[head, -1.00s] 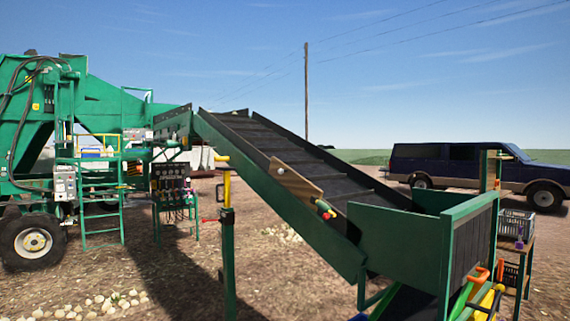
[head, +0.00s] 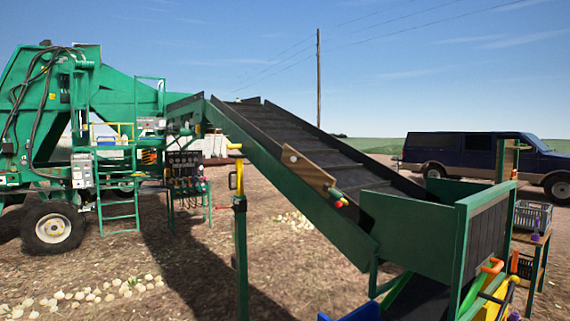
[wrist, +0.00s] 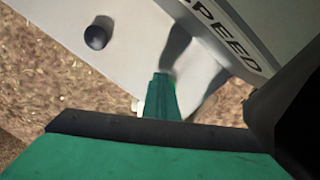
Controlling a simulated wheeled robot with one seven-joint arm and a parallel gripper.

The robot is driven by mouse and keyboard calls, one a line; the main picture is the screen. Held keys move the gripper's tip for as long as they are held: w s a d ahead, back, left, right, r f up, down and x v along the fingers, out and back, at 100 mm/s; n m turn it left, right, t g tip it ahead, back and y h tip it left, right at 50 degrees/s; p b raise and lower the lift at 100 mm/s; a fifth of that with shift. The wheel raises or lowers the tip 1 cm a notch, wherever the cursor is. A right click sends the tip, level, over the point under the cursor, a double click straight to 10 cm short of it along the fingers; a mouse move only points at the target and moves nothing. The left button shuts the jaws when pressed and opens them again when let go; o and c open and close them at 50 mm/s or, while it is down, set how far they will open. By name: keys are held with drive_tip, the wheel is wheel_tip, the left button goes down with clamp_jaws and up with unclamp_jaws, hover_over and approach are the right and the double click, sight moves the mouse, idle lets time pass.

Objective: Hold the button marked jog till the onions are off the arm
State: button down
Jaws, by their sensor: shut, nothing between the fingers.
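My gripper (wrist: 163,78) shows in the wrist view as a narrow green pair of fingers, shut and empty. Its tip is close to a pale grey panel (wrist: 130,50); I cannot tell whether it touches. The panel has a dark round knob (wrist: 97,33) and a label reading SPEED (wrist: 228,35). No jog marking is readable in either view. In the head view the sloping elevator arm (head: 300,150) has a dark belt between green sides. Onions (head: 90,293) lie scattered on the ground at lower left.
A big green machine (head: 120,95) with a wheel and ladder stands at left, beside a dark control board (head: 185,160). A wooden board (head: 308,170) is on the elevator's side. A crate (head: 533,215) on a stand and a dark blue vehicle (head: 480,158) are at right.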

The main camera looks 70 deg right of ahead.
drive_tip(key=shift+s+d+r+g, duration=0.35)
drive_tip(key=shift+s+r, duration=0.25)
drive_tip(key=shift+r, duration=0.1)
drive_tip(key=shift+s+d+r+g, duration=0.3)
drive_tip(key=shift+s+r, duration=0.25)
drive_tip(key=shift+r, duration=0.15)
drive_tip(key=shift+a+r, duration=0.1)
drive_tip(key=shift+r, duration=0.4)
drive_tip(key=shift+w, duration=0.1)
